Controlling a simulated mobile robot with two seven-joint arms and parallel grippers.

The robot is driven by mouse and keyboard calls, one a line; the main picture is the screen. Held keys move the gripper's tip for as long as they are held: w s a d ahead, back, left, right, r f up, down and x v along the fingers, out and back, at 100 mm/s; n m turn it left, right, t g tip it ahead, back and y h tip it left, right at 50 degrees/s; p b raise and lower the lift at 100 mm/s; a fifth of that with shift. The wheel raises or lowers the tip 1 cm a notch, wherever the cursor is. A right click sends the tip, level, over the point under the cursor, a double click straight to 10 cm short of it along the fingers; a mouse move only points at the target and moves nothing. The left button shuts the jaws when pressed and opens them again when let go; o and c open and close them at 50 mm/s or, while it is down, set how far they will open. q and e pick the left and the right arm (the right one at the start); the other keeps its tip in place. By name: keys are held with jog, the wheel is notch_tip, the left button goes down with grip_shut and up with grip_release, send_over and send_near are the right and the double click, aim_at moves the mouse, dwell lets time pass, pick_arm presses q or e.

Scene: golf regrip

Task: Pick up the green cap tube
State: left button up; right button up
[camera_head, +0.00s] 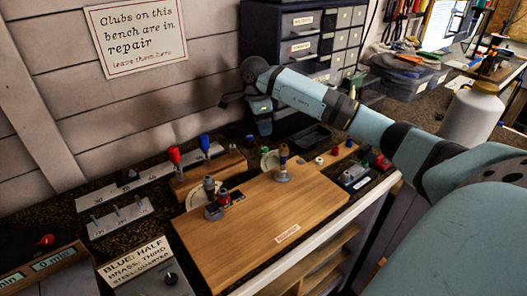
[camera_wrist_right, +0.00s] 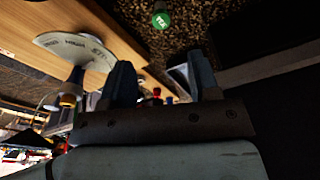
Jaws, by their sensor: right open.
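The green cap (camera_wrist_right: 161,18) of a tube, with a pale label on it, shows at the top of the right wrist view, above the dark speckled bench top. In the head view the right gripper (camera_head: 228,101) hangs over the back of the bench, in front of the drawer cabinet. My left gripper is not in view.
A wooden board (camera_head: 248,245) carries several small fittings. A drawer cabinet (camera_head: 290,48) stands at the back. A pale round dial (camera_wrist_right: 75,50) lies near the fingers in the wrist view.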

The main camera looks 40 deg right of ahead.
aim_at(264, 148)
jog(key=f, duration=0.5)
jog(key=shift+d, duration=0.3)
notch_tip(264, 148, down, 5)
jog(key=shift+p, duration=0.55)
jog(key=shift+f, duration=0.2)
jog(key=c, duration=0.9)
jog(key=shift+c, duration=0.5)
jog(key=shift+r, duration=0.1)
notch_tip(264, 148, up, 20)
